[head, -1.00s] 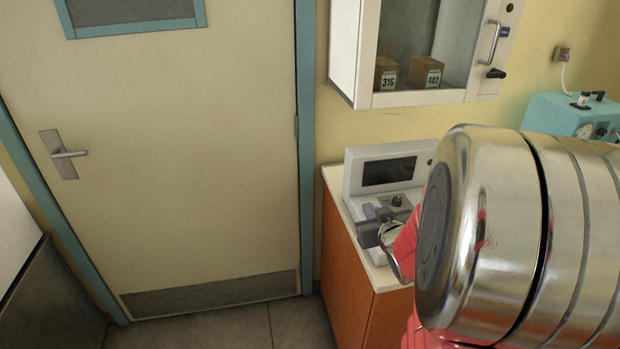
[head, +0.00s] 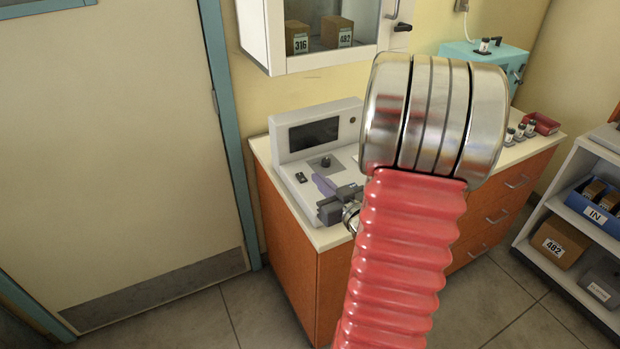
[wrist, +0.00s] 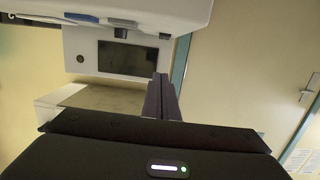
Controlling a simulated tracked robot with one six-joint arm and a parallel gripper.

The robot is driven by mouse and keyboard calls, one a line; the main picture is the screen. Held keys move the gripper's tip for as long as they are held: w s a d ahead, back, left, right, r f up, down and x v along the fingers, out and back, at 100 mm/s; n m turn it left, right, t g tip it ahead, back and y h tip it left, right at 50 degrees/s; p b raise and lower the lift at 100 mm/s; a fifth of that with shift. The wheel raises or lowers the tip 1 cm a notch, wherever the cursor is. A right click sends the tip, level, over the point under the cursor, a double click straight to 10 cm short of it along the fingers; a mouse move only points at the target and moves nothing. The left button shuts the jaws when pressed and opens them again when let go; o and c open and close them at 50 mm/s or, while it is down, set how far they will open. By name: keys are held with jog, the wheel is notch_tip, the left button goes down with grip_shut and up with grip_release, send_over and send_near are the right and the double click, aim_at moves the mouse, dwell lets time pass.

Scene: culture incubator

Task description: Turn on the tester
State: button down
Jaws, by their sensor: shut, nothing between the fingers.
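The tester (head: 283,150) is a white console on the counter with a dark, blank screen (head: 314,134). A round button sits on its panel right of the screen. On its sloped deck are a black knob (head: 326,162) and a small black switch (head: 301,177) to the left. My gripper (head: 322,184) is shut and empty, over the front of the deck, right of the switch; I cannot tell whether it touches. The wrist view is upside down: the fingers (wrist: 161,98) point at the tester, with the screen (wrist: 127,58) dark and the switch (wrist: 165,35) above right.
A wall cabinet (head: 270,40) with boxes hangs above the tester. A teal device (head: 485,55), vials (head: 520,131) and a red tray (head: 542,123) stand further right on the counter. A shelf (head: 570,270) with bins is at right. A door (head: 110,150) is at left.

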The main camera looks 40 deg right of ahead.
send_over(305, 180)
jog(key=shift+s+a+f, duration=0.3)
jog(key=shift+s+f, duration=0.05)
jog(key=shift+f, duration=0.25)
jog(key=shift+w+d+f, duration=0.1)
jog(key=shift+w+f, duration=0.1)
jog(key=shift+f, duration=0.4)
jog(key=shift+w+f, duration=0.15)
jog(key=shift+f, duration=0.4)
jog(key=shift+w+f, duration=0.1)
jog(key=shift+f, duration=0.75)
jog(key=shift+d, duration=0.15)
